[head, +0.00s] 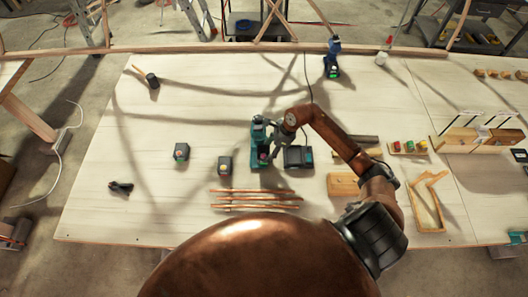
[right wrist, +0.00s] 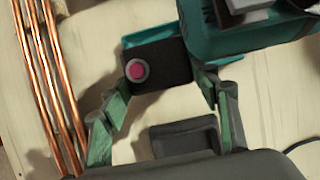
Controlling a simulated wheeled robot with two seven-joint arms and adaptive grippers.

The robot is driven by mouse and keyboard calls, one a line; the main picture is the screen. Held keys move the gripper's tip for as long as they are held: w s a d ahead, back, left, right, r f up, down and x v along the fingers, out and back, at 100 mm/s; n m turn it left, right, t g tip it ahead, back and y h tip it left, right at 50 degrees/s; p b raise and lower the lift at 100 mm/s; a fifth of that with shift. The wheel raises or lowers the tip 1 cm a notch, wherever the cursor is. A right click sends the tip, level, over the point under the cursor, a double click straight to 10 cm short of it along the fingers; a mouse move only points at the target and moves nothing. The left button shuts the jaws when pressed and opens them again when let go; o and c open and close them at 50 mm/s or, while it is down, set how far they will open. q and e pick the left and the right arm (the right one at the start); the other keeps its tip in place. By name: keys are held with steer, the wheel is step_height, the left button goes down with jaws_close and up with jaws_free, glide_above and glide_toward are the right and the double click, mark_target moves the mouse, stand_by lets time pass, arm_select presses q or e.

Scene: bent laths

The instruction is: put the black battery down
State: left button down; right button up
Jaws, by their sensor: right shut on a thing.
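My right gripper (head: 268,152) is near the middle of the table, beside the teal drill (head: 258,133). In the right wrist view its green-padded fingers (right wrist: 168,85) are shut on a black battery (right wrist: 172,72) with a pink-red round mark. The battery's far edge lies against the teal drill body (right wrist: 240,42) in that view; I cannot tell whether they are joined. In the head view the battery is mostly hidden by the gripper and drill. A dark charger-like box (head: 298,157) is just right of the gripper. My left gripper is not in view.
A blue drill (head: 332,62) stands at the back.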

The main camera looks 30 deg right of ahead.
mark_target(265, 152)
steer(key=shift+w+a+f+p, duration=0.3)
steer(key=shift+w+a+f, duration=0.35)
steer(key=shift+a, duration=0.25)
steer(key=shift+c, duration=0.7)
steer(key=shift+a+f, duration=0.1)
steer(key=shift+f, duration=0.1)
steer(key=shift+f+b, duration=0.3)
steer(key=shift+b, duration=0.05)
steer(key=o, duration=1.2)
steer(key=shift+c, duration=0.2)
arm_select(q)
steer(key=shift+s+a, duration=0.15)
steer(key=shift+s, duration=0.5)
arm_select(e)
steer(key=shift+o, duration=0.8)
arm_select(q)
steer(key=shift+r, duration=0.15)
arm_select(e)
steer(key=shift+r, duration=0.1)
